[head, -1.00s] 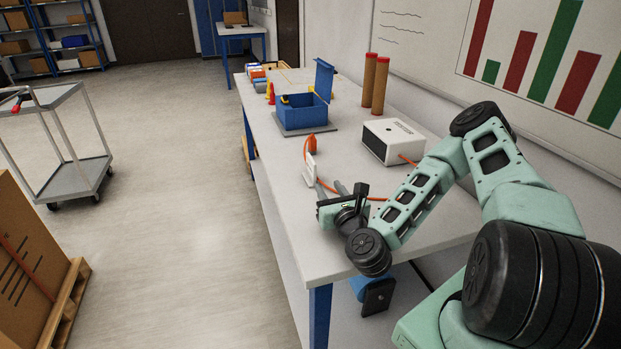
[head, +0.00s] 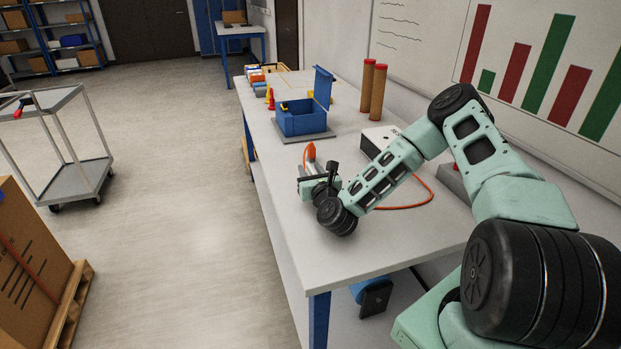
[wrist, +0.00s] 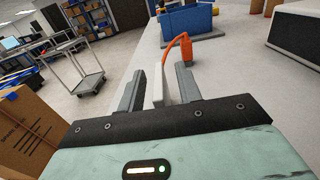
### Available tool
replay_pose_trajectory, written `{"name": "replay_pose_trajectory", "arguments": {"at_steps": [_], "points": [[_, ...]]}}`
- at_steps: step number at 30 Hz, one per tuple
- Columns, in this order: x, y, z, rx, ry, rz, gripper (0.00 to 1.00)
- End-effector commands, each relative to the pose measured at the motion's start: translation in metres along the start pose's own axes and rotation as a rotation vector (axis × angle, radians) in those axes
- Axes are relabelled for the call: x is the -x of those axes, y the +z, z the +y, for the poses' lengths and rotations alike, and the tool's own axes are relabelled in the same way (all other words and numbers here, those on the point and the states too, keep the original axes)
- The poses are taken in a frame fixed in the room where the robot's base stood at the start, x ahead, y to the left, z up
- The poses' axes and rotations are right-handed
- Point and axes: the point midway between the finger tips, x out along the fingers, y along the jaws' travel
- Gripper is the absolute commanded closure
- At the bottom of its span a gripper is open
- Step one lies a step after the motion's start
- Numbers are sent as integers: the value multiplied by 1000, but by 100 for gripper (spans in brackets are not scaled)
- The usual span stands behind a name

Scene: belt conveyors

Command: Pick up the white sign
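The white sign (wrist: 158,90) stands upright on the table and shows as a thin plate, nearly edge-on, between the two grey fingers in the wrist view. My gripper (wrist: 162,86) is open around it, with a gap visible on either side of the plate. In the head view my gripper (head: 308,172) is low over the table near its left edge, and it hides most of the sign. I cannot tell whether either finger touches the sign.
An orange probe (wrist: 180,48) with a cable stands just beyond the sign. A blue open-lidded box (head: 301,120), a white tester (head: 378,139) and two brown tubes (head: 374,88) stand farther back. The table's left front (head: 290,215) is clear.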

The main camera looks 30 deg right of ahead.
Motion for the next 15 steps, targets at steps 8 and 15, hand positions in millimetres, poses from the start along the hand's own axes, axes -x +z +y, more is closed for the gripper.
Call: {"name": "replay_pose_trajectory", "arguments": {"at_steps": [8, 15], "points": [[-2, 0, 0, 0, 0, 1, 74], [-2, 0, 0, 0, 0, 0, 100]]}}
